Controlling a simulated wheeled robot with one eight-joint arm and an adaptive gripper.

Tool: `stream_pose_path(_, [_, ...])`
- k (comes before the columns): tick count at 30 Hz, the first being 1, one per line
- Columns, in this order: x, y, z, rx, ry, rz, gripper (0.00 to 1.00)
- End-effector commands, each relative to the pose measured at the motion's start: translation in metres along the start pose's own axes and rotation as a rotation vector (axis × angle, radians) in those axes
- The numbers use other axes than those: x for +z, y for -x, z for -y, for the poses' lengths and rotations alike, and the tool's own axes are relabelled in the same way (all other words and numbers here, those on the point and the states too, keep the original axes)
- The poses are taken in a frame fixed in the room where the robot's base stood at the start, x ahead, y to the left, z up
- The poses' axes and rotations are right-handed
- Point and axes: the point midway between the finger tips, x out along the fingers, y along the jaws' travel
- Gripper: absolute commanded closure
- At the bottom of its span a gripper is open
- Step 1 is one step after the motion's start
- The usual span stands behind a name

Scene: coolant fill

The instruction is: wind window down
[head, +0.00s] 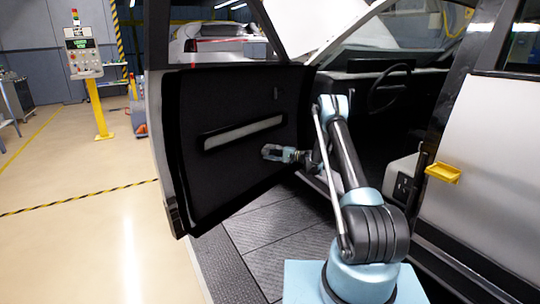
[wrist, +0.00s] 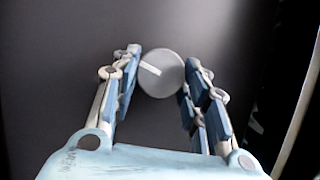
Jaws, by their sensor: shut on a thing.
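The open car door's dark inner panel (head: 225,110) faces me in the head view, with a pale armrest strip across it. In the wrist view a round grey knob (wrist: 161,76) with a white mark stands against the dark panel (wrist: 60,60). My gripper (wrist: 160,85) is shut on this knob, one finger on each side. In the head view my gripper (head: 268,152) is at the lower right of the door panel, below the armrest strip, and hides the knob. The window opening (head: 225,45) is above the panel; I cannot tell where the glass stands.
The steering wheel (head: 388,88) and dark cabin are to the right of my arm. A yellow bracket (head: 443,172) sticks out at the right. A control panel on a yellow post (head: 98,110) stands at the left. The floor left of the door is clear.

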Motion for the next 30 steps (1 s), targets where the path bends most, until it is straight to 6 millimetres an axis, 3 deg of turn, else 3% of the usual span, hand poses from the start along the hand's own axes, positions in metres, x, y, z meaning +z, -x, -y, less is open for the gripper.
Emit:
stream_pose_path(9, [0.0004,-0.0004,-0.0028,-0.038,-0.099,0.001,0.83])
stream_pose_path(24, [0.0015,-0.0013,-0.0028,-0.044,-0.115,0.003,0.83])
stream_pose_path(25, [0.0015,-0.0013,-0.0028,-0.044,-0.115,0.003,0.57])
stream_pose_path(27, [0.0016,-0.0014,-0.0026,-0.045,-0.115,0.003,0.41])
stream_pose_path(30, [0.0015,-0.0012,-0.0021,-0.046,-0.115,0.003,0.39])
